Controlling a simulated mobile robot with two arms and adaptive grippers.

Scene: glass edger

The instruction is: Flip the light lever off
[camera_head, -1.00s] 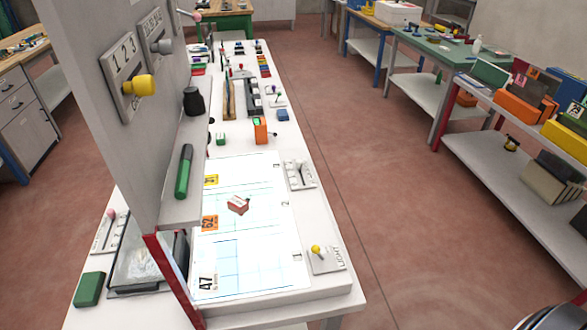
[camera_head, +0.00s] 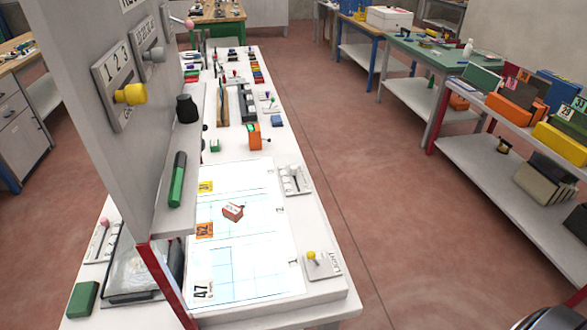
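The light lever (camera_head: 312,256) has a yellow knob on a pale plate labelled LIGHT (camera_head: 322,265). It sits at the near right corner of the white bench (camera_head: 330,293), beside the lit white panel (camera_head: 245,262). The panel glows brightly, with blue grid lines and the number 47 on it.
A grey upright board (camera_head: 105,120) with a yellow knob (camera_head: 130,94) rises on the left. A green marker (camera_head: 177,180) lies on its ledge. A red-and-white block (camera_head: 232,212) lies on the panel. The floor right of the bench is clear.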

